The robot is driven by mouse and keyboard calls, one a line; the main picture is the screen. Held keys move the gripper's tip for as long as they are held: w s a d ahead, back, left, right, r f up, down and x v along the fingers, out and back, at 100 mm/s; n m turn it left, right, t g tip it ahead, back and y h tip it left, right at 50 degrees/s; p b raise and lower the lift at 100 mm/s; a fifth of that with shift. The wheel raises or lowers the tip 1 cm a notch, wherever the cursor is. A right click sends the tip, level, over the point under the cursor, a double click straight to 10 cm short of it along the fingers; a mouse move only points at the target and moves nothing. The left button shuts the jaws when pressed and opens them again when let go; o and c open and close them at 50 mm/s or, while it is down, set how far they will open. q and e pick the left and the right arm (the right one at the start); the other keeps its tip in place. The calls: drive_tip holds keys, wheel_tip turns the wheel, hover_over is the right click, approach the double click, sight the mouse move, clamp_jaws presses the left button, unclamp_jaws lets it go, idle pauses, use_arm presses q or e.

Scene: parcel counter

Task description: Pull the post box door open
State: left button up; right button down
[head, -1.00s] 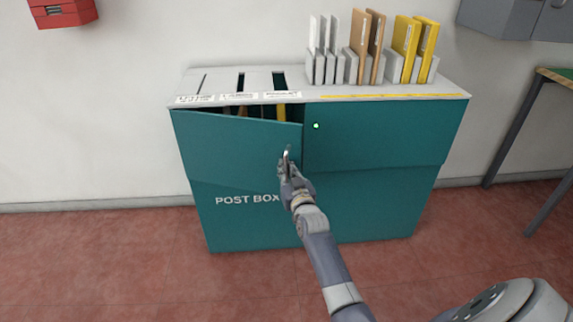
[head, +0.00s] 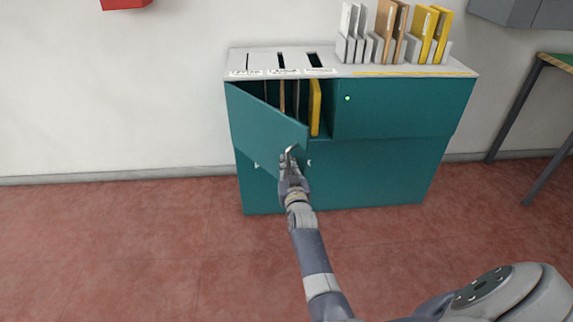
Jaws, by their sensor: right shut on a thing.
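The teal post box (head: 375,175) stands against the wall under a pale slotted top (head: 345,70). Its left door (head: 262,125) is hinged at the left and stands partly open, its right edge swung out toward me. Through the gap I see upright dividers and a yellow item (head: 315,108). My right gripper (head: 290,155) is shut on the door's handle (head: 291,149) near the door's free edge; the fingers hide much of the handle. My left gripper is not in view.
The right door (head: 405,107) of the post box is closed and has a small light knob (head: 347,98). White, brown and yellow envelopes (head: 425,33) stand in racks on top. A table (head: 553,75) stands at the right. The red floor (head: 130,240) in front is clear.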

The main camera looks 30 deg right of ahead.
drive_tip(key=shift+s+f, duration=0.2)
drive_tip(key=shift+f, duration=0.1)
drive_tip(key=c, duration=1.8)
unclamp_jaws()
drive_tip(key=shift+o, duration=0.7)
drive_tip(key=shift+s+r, duration=0.15)
drive_tip(key=shift+r, duration=0.1)
drive_tip(key=shift+a, duration=0.1)
